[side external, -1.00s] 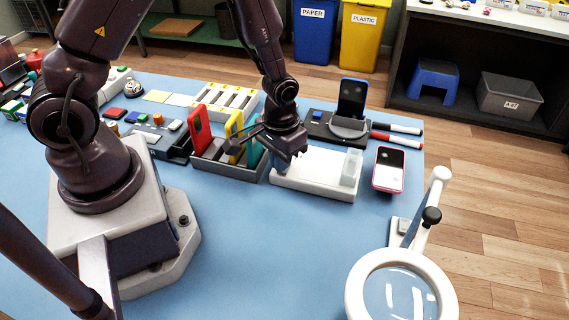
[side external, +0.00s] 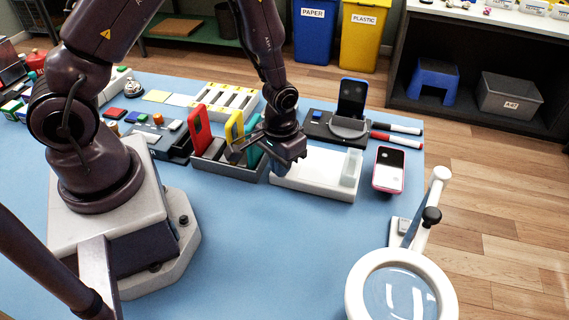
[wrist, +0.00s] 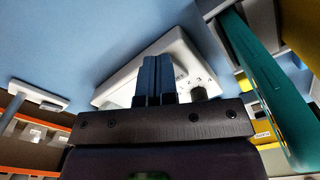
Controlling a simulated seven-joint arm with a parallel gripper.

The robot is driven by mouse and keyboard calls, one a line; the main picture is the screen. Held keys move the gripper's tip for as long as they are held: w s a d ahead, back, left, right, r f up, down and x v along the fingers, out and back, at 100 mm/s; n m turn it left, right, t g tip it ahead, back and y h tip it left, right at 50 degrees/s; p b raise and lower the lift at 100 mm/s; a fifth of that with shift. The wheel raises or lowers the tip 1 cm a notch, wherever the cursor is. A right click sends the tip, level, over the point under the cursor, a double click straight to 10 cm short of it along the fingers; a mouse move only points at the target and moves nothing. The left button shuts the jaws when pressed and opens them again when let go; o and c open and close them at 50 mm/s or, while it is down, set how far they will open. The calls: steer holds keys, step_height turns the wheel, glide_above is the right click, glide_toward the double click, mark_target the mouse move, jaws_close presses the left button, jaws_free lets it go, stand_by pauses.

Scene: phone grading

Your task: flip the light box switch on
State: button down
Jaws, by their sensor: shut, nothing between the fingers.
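The white light box (side external: 318,176) lies flat on the blue table, with a pale translucent block at its right end. It also shows in the wrist view (wrist: 186,54), with printed digits and a small dark knob (wrist: 199,93) near its edge. My gripper (side external: 284,168) is over the left end of the box in the side view. In the wrist view its dark blue fingers (wrist: 156,64) are together, empty, and cover part of the box. I cannot make out the switch or its position, or whether the fingertips touch the box.
A rack (side external: 222,168) with red, yellow and teal phones stands close on the left. A phone on a stand (side external: 351,100) is behind. A pink-edged phone (side external: 388,171) lies to the right, and a magnifier (side external: 352,292) stands in front. The table before the box is clear.

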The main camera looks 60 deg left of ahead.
steer(key=shift+f, duration=0.15)
step_height(320, 180, up, 7)
stand_by(0.9)
